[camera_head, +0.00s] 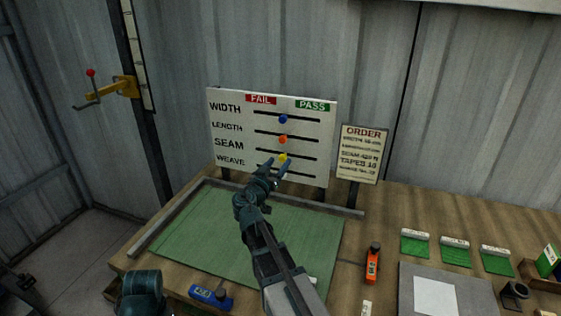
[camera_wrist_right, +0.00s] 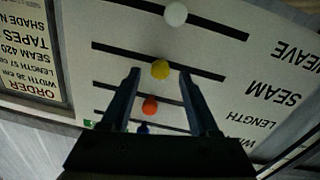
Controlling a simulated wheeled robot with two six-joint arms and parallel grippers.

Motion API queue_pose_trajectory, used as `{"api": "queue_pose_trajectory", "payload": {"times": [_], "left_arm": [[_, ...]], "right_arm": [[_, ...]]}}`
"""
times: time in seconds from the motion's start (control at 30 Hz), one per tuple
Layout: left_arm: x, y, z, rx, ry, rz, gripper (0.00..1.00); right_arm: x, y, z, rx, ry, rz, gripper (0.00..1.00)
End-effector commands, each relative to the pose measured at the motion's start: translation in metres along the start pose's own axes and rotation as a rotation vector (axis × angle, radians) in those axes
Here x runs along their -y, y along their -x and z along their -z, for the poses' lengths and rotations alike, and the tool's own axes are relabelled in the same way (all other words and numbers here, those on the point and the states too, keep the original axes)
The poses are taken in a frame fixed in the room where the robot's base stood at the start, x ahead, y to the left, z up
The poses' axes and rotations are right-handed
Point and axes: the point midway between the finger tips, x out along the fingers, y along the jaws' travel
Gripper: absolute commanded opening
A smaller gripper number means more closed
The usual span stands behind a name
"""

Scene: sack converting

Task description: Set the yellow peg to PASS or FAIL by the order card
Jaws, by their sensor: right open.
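The white board (camera_head: 225,130) has slots for WIDTH, LENGTH, SEAM and WEAVE, with FAIL at left and PASS at right. The yellow peg (camera_head: 283,157) is near the middle of the SEAM slot. My right gripper (camera_head: 276,163) is open at the board; in the right wrist view the yellow peg (camera_wrist_right: 160,69) appears between its fingertips (camera_wrist_right: 160,74), and I cannot tell whether they touch it. The order card (camera_head: 360,153) stands right of the board; its SEAM line seems to begin with 420, the rest is unclear.
The blue peg (camera_head: 283,119) and orange peg (camera_head: 283,139) sit in the slots above. The white peg (camera_wrist_right: 176,14) sits in the WEAVE slot. A green mat (camera_head: 190,240) lies below the board. An orange tool (camera_head: 373,265) and blue tool (camera_head: 208,294) lie on the bench.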

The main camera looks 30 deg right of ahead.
Motion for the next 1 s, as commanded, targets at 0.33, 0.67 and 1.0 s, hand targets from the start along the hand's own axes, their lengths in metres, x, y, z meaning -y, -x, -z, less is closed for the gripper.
{"api": "queue_pose_trajectory", "payload": {"times": [0.33,0.67,1.0], "left_arm": [[0.000,0.000,0.000,0.000,0.000,0.000,0.00],[0.000,0.000,0.000,0.000,0.000,0.000,0.00],[0.000,0.000,0.000,0.000,0.000,0.000,0.00]], "right_arm": [[0.000,-0.023,0.000,0.000,0.000,0.000,0.61],[0.000,-0.023,0.000,0.000,0.000,0.001,0.45],[0.000,-0.023,0.000,0.000,0.000,0.001,0.00]]}}
